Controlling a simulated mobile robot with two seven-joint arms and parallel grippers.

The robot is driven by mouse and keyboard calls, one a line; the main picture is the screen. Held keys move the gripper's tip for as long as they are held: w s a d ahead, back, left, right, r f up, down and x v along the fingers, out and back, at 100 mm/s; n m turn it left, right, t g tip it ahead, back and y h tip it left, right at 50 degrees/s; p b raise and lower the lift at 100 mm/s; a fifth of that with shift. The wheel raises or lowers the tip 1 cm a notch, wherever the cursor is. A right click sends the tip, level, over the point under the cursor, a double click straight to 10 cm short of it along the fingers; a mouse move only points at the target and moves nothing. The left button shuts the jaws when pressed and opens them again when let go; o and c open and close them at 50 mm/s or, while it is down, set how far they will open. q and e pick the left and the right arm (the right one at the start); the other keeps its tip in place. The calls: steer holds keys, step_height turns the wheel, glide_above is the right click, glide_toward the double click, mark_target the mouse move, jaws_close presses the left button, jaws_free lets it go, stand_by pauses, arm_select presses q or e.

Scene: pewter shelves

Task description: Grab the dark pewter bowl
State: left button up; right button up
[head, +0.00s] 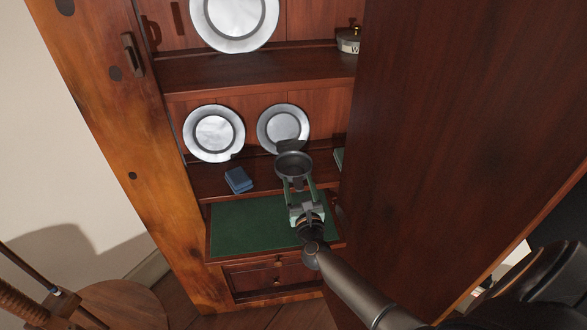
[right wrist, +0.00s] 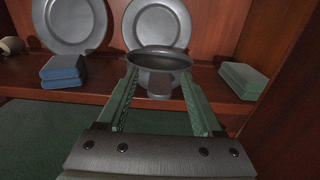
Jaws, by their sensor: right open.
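The dark pewter bowl (head: 293,166) is a small round bowl at the front of the lower shelf, in front of the right-hand plate. In the right wrist view the bowl (right wrist: 159,60) shows upright, with its wide rim above a narrower foot. My right gripper (head: 298,184) reaches in from the lower right. In the right wrist view its two green fingers (right wrist: 160,82) are apart, their tips on either side of the foot and below the rim. I cannot tell whether the fingers touch it. My left gripper is not in view.
Pewter plates (head: 214,133) (head: 283,127) lean at the back of the shelf (head: 208,180). Blue books (head: 238,180) lie left of the bowl, green books (right wrist: 243,80) right. A large wooden door (head: 450,130) stands close right of my arm. The green surface (head: 250,222) below is clear.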

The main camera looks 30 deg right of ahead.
jaws_close()
stand_by(0.4)
steer(key=shift+r, duration=0.1)
stand_by(0.8)
